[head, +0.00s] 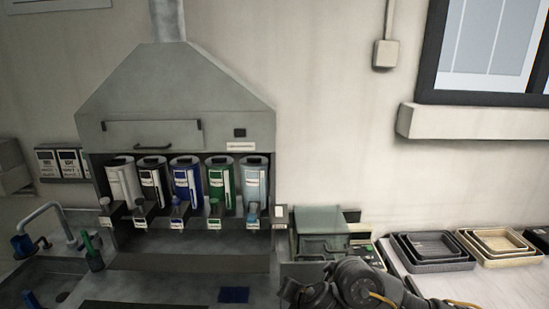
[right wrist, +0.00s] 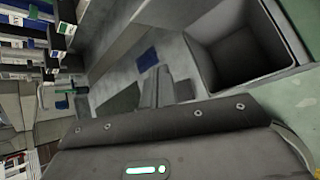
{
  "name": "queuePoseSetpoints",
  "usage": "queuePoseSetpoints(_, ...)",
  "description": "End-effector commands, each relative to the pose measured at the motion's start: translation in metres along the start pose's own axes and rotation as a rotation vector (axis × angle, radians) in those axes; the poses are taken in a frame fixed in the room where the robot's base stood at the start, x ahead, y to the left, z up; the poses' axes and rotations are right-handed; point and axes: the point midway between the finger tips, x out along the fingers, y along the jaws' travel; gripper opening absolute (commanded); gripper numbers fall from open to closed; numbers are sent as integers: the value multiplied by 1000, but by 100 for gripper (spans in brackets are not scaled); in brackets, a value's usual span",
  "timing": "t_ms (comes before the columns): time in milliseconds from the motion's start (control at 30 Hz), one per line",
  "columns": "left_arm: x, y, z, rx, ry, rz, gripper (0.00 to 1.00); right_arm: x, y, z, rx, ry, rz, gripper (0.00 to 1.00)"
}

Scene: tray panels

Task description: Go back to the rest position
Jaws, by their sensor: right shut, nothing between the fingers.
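My right arm comes in at the bottom right of the head view, dark grey with a yellow cable. Its gripper (head: 292,291) is at the bottom edge, in front of the counter and below the glass-sided box, partly cut off by the frame. In the right wrist view the shut fingers (right wrist: 158,88) show above the dark gripper body, with nothing between them. My left gripper is in neither view.
A grey hood (head: 180,95) stands over several coloured dispensers (head: 187,185). A sink (head: 50,285) is at left. An open dark bin (right wrist: 235,50) and a blue pad (right wrist: 147,59) show in the wrist view.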

Motion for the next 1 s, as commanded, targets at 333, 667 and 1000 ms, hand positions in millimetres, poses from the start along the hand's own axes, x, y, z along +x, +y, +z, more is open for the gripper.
queuePoseSetpoints(333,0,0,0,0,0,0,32,-42,-36,-105,1102,114,3,0)
queuePoseSetpoints(667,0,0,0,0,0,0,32,-101,-174,-159,1971,-69,-319,0)
queuePoseSetpoints(1000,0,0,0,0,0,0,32,-167,-267,-203,2373,-319,-563,0)
